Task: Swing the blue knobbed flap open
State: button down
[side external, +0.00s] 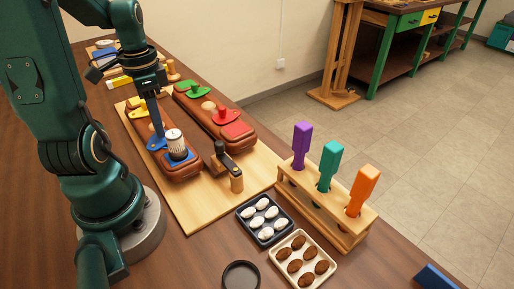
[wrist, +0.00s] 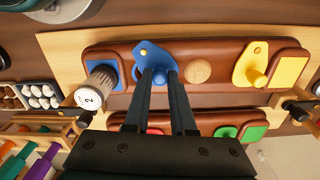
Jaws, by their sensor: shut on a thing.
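The blue knobbed flap (wrist: 145,52) lies on the near brown padded block (wrist: 112,53), with a small yellow pivot dot at its upper edge in the wrist view. My gripper (wrist: 161,76) is shut on the flap's blue knob; the fingertips partly hide it. In the side view the blue flap (side external: 156,143) shows beneath my gripper (side external: 157,134), between the white-capped dial and the yellow flap. A round wooden disc (wrist: 198,69) sits on the block just right of the flap in the wrist view.
A dial marked 2 (wrist: 96,90) stands on a blue square beside the flap. A yellow flap (wrist: 251,62) is at the block's other end. A second block (side external: 207,113) with green and red flaps lies parallel. A dark-headed wooden clamp (side external: 229,168) stands near the dial.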

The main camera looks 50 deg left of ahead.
aim_at(152, 137)
jog(key=n, duration=0.3)
jog(key=shift+s+a+n, duration=0.55)
jog(key=shift+s+n, duration=0.1)
jog(key=shift+n, duration=0.6)
jog(key=shift+s+a+n, duration=0.1)
jog(key=shift+s+n, duration=0.1)
jog(key=shift+n, duration=0.65)
jog(key=c, duration=0.8)
grip_release()
jog(key=shift+o, duration=0.2)
jog(key=shift+r, duration=0.1)
jog(key=shift+r, duration=2.45)
